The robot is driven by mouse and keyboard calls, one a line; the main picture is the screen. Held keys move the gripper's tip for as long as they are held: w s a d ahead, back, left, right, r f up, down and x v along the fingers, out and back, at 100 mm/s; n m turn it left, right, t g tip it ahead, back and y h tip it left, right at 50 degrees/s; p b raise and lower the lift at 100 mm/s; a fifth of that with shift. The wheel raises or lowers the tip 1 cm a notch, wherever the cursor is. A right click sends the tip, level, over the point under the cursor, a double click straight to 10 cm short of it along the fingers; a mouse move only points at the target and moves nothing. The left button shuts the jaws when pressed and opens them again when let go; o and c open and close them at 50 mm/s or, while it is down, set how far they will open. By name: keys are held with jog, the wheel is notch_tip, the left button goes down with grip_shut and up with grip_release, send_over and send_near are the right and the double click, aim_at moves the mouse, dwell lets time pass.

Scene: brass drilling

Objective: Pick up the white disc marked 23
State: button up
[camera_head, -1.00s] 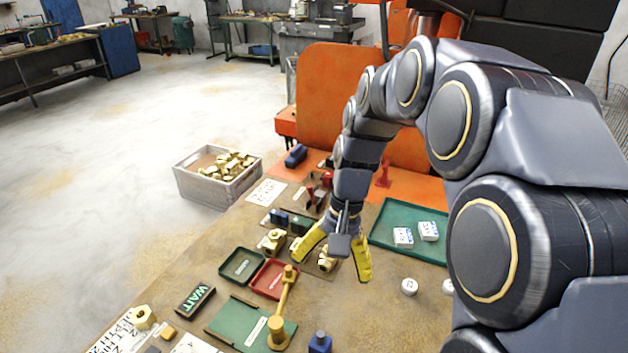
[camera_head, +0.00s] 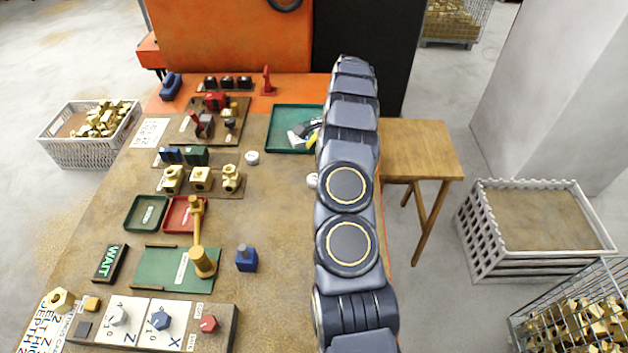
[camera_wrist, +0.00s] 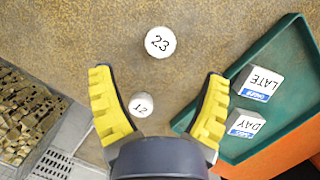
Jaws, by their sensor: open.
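The white disc marked 23 (camera_wrist: 160,42) lies flat on the brown tabletop in the wrist view, ahead of my gripper (camera_wrist: 160,77) and roughly centred between the two fingers. The yellow-padded fingers are wide apart and hold nothing. A second white disc, seemingly marked 12 (camera_wrist: 141,104), lies between the fingers, nearer the palm. In the head view my arm hides most of the gripper; a bit of yellow finger shows over the green tray. One white disc (camera_head: 312,180) peeks out left of my arm and another (camera_head: 252,158) lies beside the brass fittings; their numbers are unreadable.
The green tray (camera_wrist: 281,47) holds blocks marked LATE (camera_wrist: 260,82) and DAY (camera_wrist: 246,124), close to the right finger. Brass fittings (camera_head: 200,180) stand left in the head view. A wire basket of brass parts (camera_head: 575,325) is at the right. Tabletop around disc 23 is clear.

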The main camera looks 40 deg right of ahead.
jog(key=x, duration=0.7)
jog(key=shift+a+f, duration=0.1)
jog(key=shift+a, duration=0.05)
jog(key=c, duration=1.1)
